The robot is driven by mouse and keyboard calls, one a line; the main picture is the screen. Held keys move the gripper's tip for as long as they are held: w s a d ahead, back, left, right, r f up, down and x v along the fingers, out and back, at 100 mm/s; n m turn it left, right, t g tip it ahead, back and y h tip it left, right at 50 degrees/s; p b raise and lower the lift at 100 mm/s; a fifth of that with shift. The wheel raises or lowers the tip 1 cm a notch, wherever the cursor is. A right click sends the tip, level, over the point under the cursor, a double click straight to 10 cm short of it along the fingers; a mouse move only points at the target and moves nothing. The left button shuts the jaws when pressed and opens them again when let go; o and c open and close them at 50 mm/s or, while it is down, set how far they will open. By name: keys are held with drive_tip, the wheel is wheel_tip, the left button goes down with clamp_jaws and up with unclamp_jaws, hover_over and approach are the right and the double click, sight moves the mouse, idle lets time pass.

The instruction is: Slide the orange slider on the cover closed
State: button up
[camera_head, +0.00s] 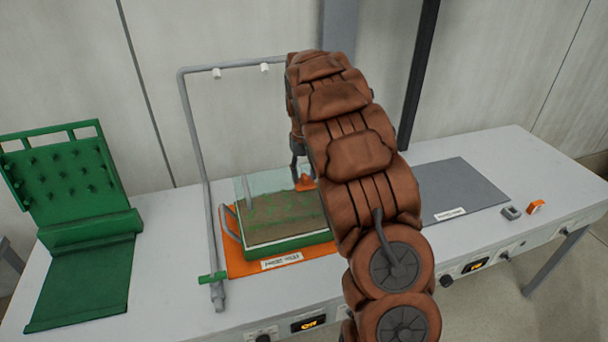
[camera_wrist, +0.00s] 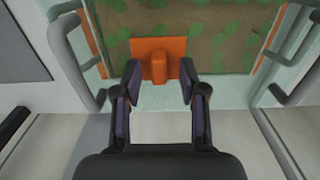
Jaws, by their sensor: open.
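The orange slider (camera_wrist: 158,66) is a flat plate with a raised knob, on the clear cover (camera_wrist: 225,90) in the wrist view. My open gripper (camera_wrist: 158,82) has one finger on each side of the knob, with gaps showing between fingers and knob. In the head view my gripper (camera_head: 303,172) points down at the orange slider (camera_head: 305,183). The cover (camera_head: 262,180) lies over a green tray (camera_head: 290,243) with brown soil and green patches. My arm hides the right part of the tray and cover.
A grey pipe frame (camera_head: 196,150) rises around the tray, with a green handle (camera_head: 213,277) low at its left. Grey handles (camera_wrist: 75,60) flank the cover. A green pegged rack (camera_head: 70,180) stands left. A grey mat (camera_head: 455,188) and small switches (camera_head: 511,212) lie right.

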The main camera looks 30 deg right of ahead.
sight(304, 177)
wheel_tip(304, 177, up, 11)
drive_tip(key=shift+r, duration=0.15)
idle(0.4)
idle(0.4)
drive_tip(key=s+a, duration=1.3)
drive_tip(key=s, duration=0.5)
drive_tip(key=s+a+f+n, duration=0.1)
drive_tip(key=s+a+f, duration=0.1)
drive_tip(key=s, duration=0.5)
drive_tip(key=s+a+f+n+g, duration=0.1)
drive_tip(key=s+a+f, duration=0.1)
drive_tip(key=s, duration=0.5)
drive_tip(key=s+a+f, duration=0.2)
drive_tip(key=s+a, duration=0.2)
drive_tip(key=s, duration=0.3)
drive_tip(key=shift+s+f+n+g, duration=0.35)
drive_tip(key=shift+n+g, duration=0.05)
drive_tip(key=shift+d, duration=0.15)
